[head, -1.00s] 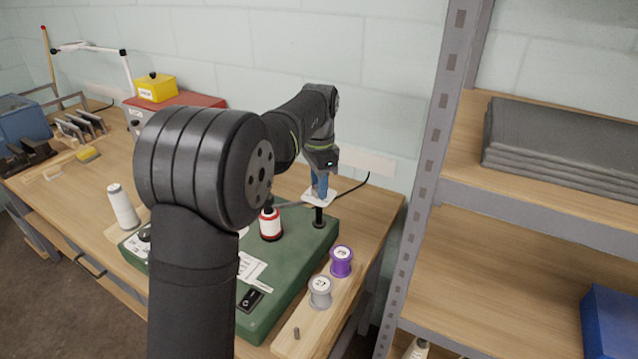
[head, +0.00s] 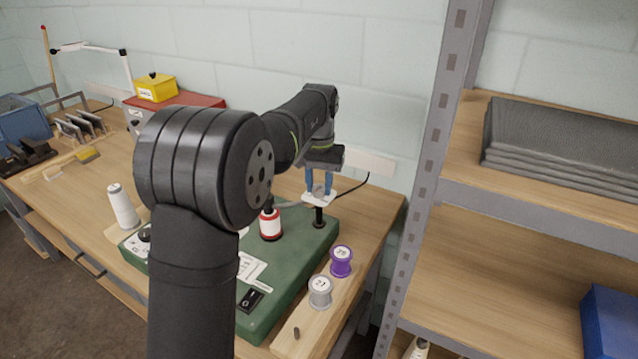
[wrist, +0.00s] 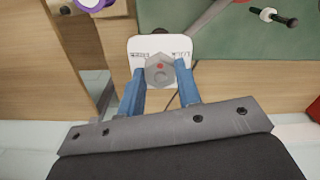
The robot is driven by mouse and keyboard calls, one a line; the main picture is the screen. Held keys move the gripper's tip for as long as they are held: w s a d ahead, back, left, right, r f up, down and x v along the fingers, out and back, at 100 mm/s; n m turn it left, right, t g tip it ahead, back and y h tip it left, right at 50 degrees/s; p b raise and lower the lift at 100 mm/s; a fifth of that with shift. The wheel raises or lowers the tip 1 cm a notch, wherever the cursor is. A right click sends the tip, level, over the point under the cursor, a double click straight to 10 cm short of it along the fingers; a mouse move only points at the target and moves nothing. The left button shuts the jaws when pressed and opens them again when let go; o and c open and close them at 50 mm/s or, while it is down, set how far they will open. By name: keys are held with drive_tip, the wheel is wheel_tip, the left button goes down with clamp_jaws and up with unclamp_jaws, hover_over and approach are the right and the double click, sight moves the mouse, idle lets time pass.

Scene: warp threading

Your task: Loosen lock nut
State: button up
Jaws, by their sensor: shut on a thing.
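The lock nut (wrist: 160,71) is a grey hexagon with a red dot. It sits on a white plate (wrist: 149,46) that bears printed words at its left and right. In the head view the white plate (head: 313,199) tops a dark post (head: 319,217) at the back right corner of the green base. My gripper (wrist: 160,76) points down at the plate, its two blue fingers on either side of the nut and shut on it. In the head view my gripper (head: 320,192) shows both fingers side by side. The nut's threads are hidden.
The green base (head: 285,282) carries a red and white spool (head: 270,224). A purple spool (head: 341,261) and a grey spool (head: 320,292) stand on a wooden strip at its right. A grey shelf upright (head: 432,150) rises to the right. My own arm hides part of the base.

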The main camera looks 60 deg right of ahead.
sight(319, 187)
drive_tip(key=n, duration=1.2)
drive_tip(key=shift+r, duration=0.1)
idle(0.6)
drive_tip(key=o, duration=1)
wheel_tip(319, 187, up, 17)
drive_tip(key=shift+r, duration=0.15)
idle(0.3)
wheel_tip(319, 187, down, 18)
drive_tip(key=shift+r, duration=0.25)
idle(0.3)
